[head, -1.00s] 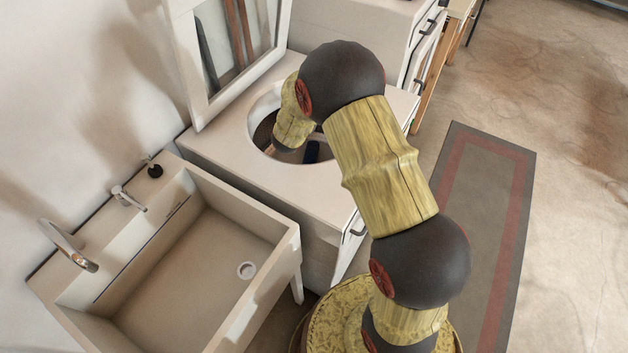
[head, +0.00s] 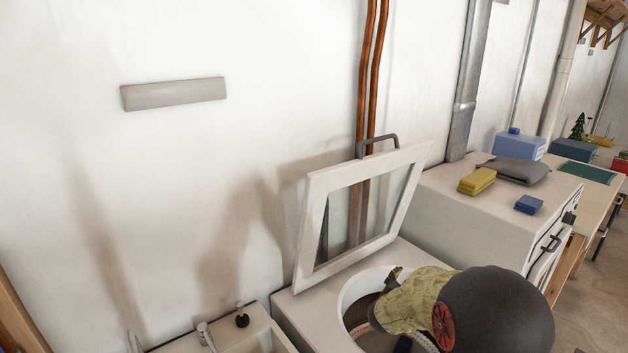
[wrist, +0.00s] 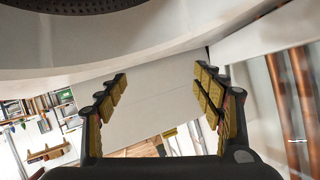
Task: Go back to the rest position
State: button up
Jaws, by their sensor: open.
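My arm reaches over the white top-loading machine (head: 300,312), its wrist at the round opening (head: 352,292). In the wrist view my gripper (wrist: 160,76) is open, with yellow pads on both fingers and nothing between them. A white surface shows beyond the fingers, and a pale curved rim with a dark perforated part crosses the top. In the head view my fingers are mostly hidden behind my wrist; only a small dark part shows. The machine's framed lid (head: 312,225) stands open against the wall side.
Copper pipes (head: 366,90) run up the wall behind the lid. A white cabinet (head: 450,205) to the right carries yellow sponges (head: 477,181), a grey folded cloth (head: 515,171) and a blue block (head: 529,204). A sink (head: 250,335) is at the lower left. A dark blue item lies partly visible in the opening.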

jog(key=s+a+r+n+y, duration=0.7)
jog(key=s+a+r, duration=0.4)
jog(key=a+r, duration=0.45)
jog(key=s+d+n+g, duration=0.1)
jog(key=s+n+g, duration=0.2)
jog(key=s, duration=2.8)
jog(key=shift+s+g+y, duration=0.3)
jog(key=shift+s+g, duration=0.1)
jog(key=shift+g, duration=0.7)
jog(key=shift+c, duration=0.2)
